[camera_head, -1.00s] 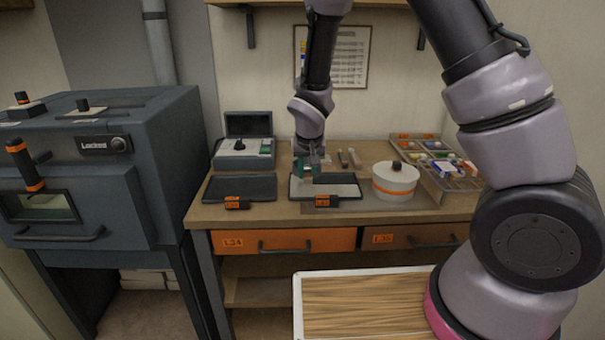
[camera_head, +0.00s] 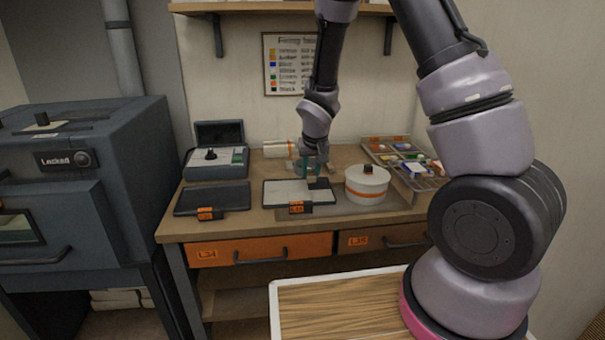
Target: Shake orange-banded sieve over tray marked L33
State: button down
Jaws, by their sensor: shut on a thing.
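My gripper (camera_head: 308,168) is above the back of the bench, behind the middle tray.
A white round pot with an orange band and dark knob (camera_head: 367,186) stands right of the middle tray. A grey-green device (camera_head: 215,158) stands back left. A dark kiln (camera_head: 75,190) is further left.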

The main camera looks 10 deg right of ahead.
jog(key=w+d, duration=0.2)
jog(key=d, duration=0.3)
jog(key=a, duration=1.7)
jog(key=d, duration=1.7)
dwell(0.5)
notch_tip(320, 180, up, 5)
dwell(0.6)
dwell(0.5)
